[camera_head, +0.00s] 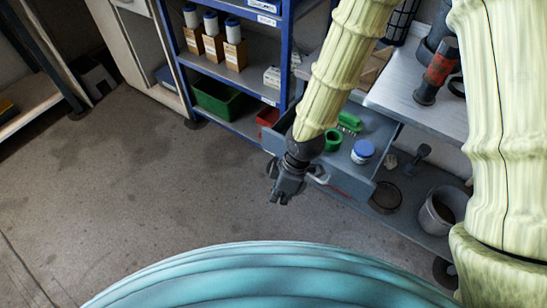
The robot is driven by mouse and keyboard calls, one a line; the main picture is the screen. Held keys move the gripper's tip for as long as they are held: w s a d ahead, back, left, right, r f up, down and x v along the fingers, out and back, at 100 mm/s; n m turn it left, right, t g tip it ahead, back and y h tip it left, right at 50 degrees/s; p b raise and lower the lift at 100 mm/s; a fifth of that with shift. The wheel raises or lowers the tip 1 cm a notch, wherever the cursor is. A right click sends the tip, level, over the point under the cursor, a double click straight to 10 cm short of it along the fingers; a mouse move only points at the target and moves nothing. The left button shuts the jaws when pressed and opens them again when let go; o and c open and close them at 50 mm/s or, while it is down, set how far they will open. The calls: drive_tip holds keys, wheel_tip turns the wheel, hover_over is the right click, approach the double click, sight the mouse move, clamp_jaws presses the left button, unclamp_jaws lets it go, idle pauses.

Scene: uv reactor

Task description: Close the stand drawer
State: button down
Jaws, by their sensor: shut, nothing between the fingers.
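The stand drawer (352,174) is a grey-blue open drawer pulled out from under the grey stand top (400,92). Inside it lie a green ring-shaped item (333,140), a green piece (349,121) and a jar with a blue lid (363,151). My gripper (281,196) is shut and empty, at the drawer's front left corner, pointing down. A light handle (319,175) on the drawer front shows just right of my gripper. I cannot tell whether my gripper touches the drawer. My forearm hides the drawer's left part.
A blue shelf rack (225,75) with bottles and a green bin (216,98) stands behind left. A red tool (437,68) stands on the stand top. A bucket (440,212) stands on the stand's lower shelf. The floor (150,190) at left is clear.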

drive_tip(key=w+a+r+n+t+h+b, duration=0.2)
drive_tip(key=w+a+r+n+b, duration=0.1)
drive_tip(key=r+n, duration=0.35)
drive_tip(key=w+a+r+n+t+h+b, duration=0.1)
drive_tip(key=w+a+r+n+h+b, duration=0.2)
drive_tip(key=r+n, duration=0.35)
drive_tip(key=shift+y, duration=0.5)
drive_tip(key=shift+w+d+f+b, duration=0.45)
drive_tip(key=shift+w+d+f, duration=0.25)
drive_tip(key=shift+w+f, duration=0.6)
drive_tip(key=shift+w+d+f+b, duration=0.45)
drive_tip(key=shift+w+d+f, duration=0.25)
drive_tip(key=shift+f, duration=1.05)
drive_tip(key=shift+w+d+f+b, duration=0.45)
drive_tip(key=shift+w+d+f, duration=0.2)
drive_tip(key=shift+w+f, duration=0.7)
drive_tip(key=shift+s+f, duration=0.2)
drive_tip(key=shift+s, duration=0.05)
